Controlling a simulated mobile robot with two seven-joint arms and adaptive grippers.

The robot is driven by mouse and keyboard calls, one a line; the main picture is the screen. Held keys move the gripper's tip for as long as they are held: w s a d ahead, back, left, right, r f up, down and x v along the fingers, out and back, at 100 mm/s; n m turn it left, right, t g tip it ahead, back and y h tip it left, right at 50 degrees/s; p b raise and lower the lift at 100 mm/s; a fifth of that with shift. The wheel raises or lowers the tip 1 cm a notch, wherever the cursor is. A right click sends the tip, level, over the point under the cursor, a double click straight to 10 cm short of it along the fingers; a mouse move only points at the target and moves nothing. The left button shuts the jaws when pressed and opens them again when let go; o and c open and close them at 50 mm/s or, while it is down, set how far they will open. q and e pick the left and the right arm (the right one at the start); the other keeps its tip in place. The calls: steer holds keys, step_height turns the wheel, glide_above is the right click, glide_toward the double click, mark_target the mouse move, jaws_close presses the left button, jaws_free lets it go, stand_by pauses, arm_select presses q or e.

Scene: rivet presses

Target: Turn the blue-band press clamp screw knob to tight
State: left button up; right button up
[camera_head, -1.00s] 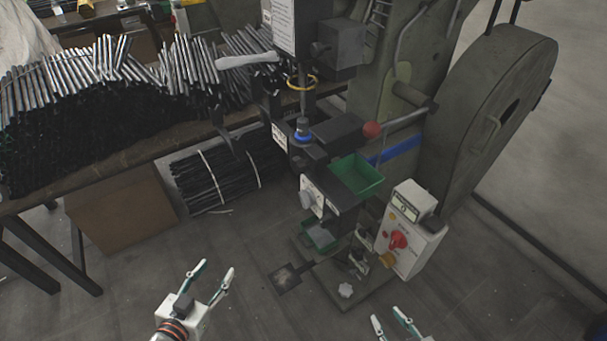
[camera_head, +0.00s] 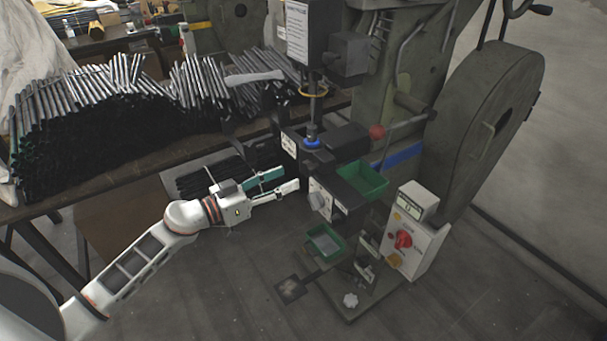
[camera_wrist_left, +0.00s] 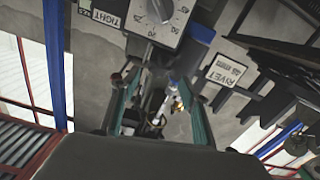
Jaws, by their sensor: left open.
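The blue-band press (camera_head: 385,75) stands right of centre in the head view, with a blue stripe (camera_head: 402,155) across its body. The grey clamp screw knob (camera_head: 317,201) sits on a white plate at the press front. In the left wrist view, the knob (camera_wrist_left: 160,9) is cut by the top edge, beside a dial with numbers and a "TIGHT" label (camera_wrist_left: 101,16). My left gripper (camera_head: 291,178) is open and empty, just left of and slightly above the knob, apart from it. Its fingers also show in the left wrist view (camera_wrist_left: 157,85). My right gripper is out of view.
A green bin (camera_head: 362,180) is fixed right of the knob, with a smaller green tray (camera_head: 325,243) below. A control box (camera_head: 412,240) with a red knob stands at the right. A table with piled rods (camera_head: 90,130) stands left. Floor at the front is clear.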

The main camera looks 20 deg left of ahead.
mark_target(305, 170)
arm_select(q)
steer(key=shift+x, duration=2.75)
steer(key=c, duration=1.1)
